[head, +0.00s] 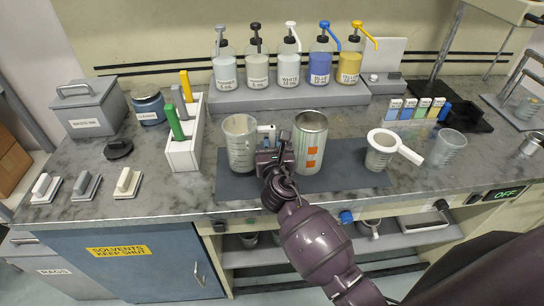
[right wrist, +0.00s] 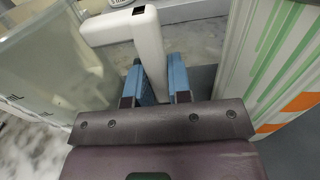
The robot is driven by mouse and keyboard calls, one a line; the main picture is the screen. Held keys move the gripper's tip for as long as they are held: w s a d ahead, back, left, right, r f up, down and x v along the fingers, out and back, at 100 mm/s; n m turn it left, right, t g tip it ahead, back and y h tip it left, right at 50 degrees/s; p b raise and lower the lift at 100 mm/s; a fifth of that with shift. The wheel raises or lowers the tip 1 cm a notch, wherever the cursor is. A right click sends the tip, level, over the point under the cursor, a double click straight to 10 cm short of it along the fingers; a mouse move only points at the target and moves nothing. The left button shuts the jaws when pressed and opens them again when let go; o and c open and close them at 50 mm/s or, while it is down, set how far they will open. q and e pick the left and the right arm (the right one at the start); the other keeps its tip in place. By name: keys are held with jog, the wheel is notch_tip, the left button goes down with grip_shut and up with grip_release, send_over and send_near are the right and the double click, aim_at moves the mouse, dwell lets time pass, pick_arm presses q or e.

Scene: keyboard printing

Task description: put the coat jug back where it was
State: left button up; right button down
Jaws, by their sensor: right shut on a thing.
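The coat jug (head: 239,145) is a translucent beaker with a white handle, upright at the left end of the dark mat (head: 345,180). I cannot tell whether its base touches the mat. My right gripper (head: 272,153) is at the jug's right side, shut on the handle. In the right wrist view the blue-padded fingers (right wrist: 162,85) stand either side of the white handle (right wrist: 148,45), and the jug's clear wall (right wrist: 50,65) fills the left. No label naming the jug is readable. My left gripper is not in view.
A metal can (head: 310,140) with orange squares stands close right of my gripper. A white-handled cup (head: 380,155) and a clear beaker (head: 448,148) stand further right. A white rack (head: 184,150) is left of the mat; pump bottles (head: 288,72) line the back.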

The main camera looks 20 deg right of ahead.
notch_tip(320, 180, down, 4)
jog(key=shift+r+b, duration=0.2)
jog(key=shift+b, duration=0.55)
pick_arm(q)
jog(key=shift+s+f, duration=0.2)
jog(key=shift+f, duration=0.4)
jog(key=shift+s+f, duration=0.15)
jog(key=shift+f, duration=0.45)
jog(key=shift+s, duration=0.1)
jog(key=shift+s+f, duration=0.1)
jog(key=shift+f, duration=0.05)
pick_arm(e)
jog(key=shift+f, duration=0.1)
jog(key=c, duration=1.5)
grip_release()
jog(key=shift+f, duration=0.1)
jog(key=o, duration=0.4)
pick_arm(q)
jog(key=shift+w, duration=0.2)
pick_arm(e)
jog(key=shift+o, duration=0.2)
